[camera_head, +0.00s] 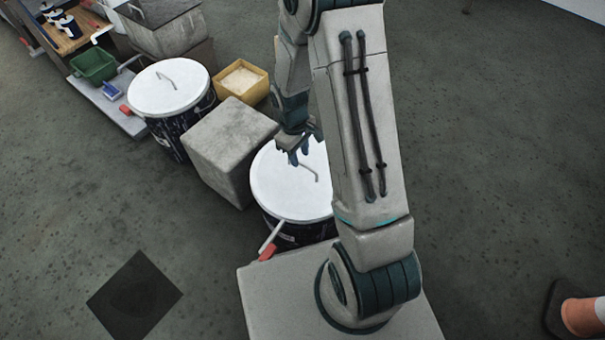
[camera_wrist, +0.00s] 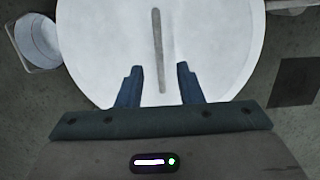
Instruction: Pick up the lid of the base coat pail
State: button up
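Two dark pails with round white lids stand on the floor; I cannot read which one is the base coat pail. The nearer lid (camera_head: 280,190) sits on its pail (camera_head: 300,234) and has a thin grey bar handle (camera_head: 310,172). My gripper (camera_head: 299,153) is over this lid, pointing down. In the wrist view my gripper (camera_wrist: 160,68) is open, with the lid (camera_wrist: 215,45) below and the handle (camera_wrist: 156,40) running lengthwise between the blue fingers. I cannot tell how far above the handle the fingertips are. The farther lid (camera_head: 168,86) is also on its pail (camera_head: 172,132).
A grey block (camera_head: 228,140) stands between the two pails. A yellow bin (camera_head: 241,80) and a green bin (camera_head: 94,65) are farther back. A red-tipped handle (camera_head: 268,247) lies by the near pail. A dark square (camera_head: 135,295) is on the floor. Open floor lies right.

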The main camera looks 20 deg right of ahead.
aim_at(302, 164)
jog(key=f+b, duration=0.2)
jog(key=f, duration=0.1)
jog(key=s+f, duration=0.1)
jog(key=shift+d+f+b, duration=0.15)
jog(key=shift+d+b, duration=0.15)
jog(key=shift+b, duration=0.1)
jog(key=shift+f, duration=0.35)
jog(key=shift+f, duration=0.2)
grip_shut()
